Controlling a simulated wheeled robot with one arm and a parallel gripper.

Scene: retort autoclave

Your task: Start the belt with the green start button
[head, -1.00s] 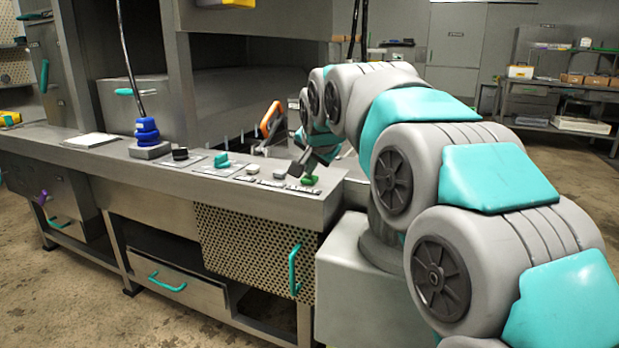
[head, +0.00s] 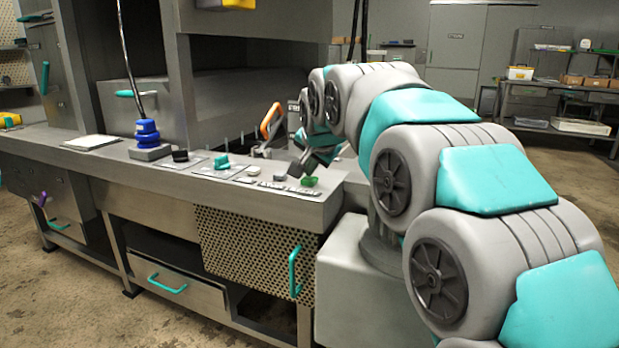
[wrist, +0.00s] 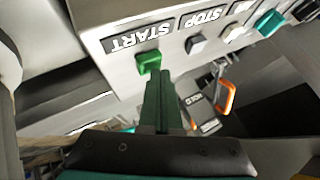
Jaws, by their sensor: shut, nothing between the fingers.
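The green start button (head: 309,181) sits near the right end of the console's control row. In the wrist view the green button (wrist: 148,63) lies beside a plate marked START (wrist: 137,38). My gripper (head: 298,170) is shut and empty, tilted down just above and left of the button in the head view. In the wrist view its closed fingers (wrist: 158,78) point at the button, with the tips very near it. I cannot tell whether they touch. The belt cannot be made out clearly.
A pale button (wrist: 196,44) beside a STOP plate (wrist: 203,19) is close to the start button. A teal knob (head: 222,161), a black knob (head: 180,155) and a blue stacked piece (head: 147,131) stand further left. An orange handle (head: 270,121) rises behind the controls.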

